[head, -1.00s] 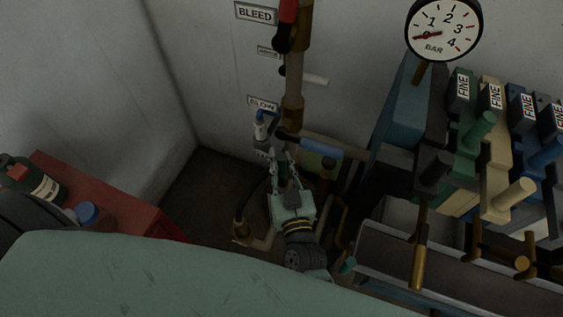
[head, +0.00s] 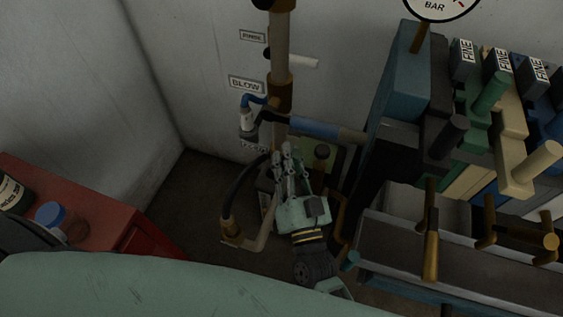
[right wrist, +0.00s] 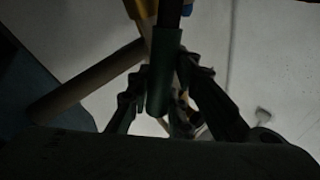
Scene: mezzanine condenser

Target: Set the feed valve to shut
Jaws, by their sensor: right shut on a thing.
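My right gripper (head: 286,150) reaches down among the pipes by the back wall. Its fingers are closed on a dark green lever handle, the feed valve's as far as I can tell. In the right wrist view the green handle (right wrist: 163,85) stands between the two fingers (right wrist: 160,100). The valve body is mostly hidden by the hand and pipes. A small wall label (head: 254,147) beside the hand is partly covered and I cannot read it. My left gripper is not in view.
A black hose (head: 238,190) curves close on the left. Coloured blocks with pegs (head: 490,110) crowd the right. A red cabinet (head: 95,205) stands left.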

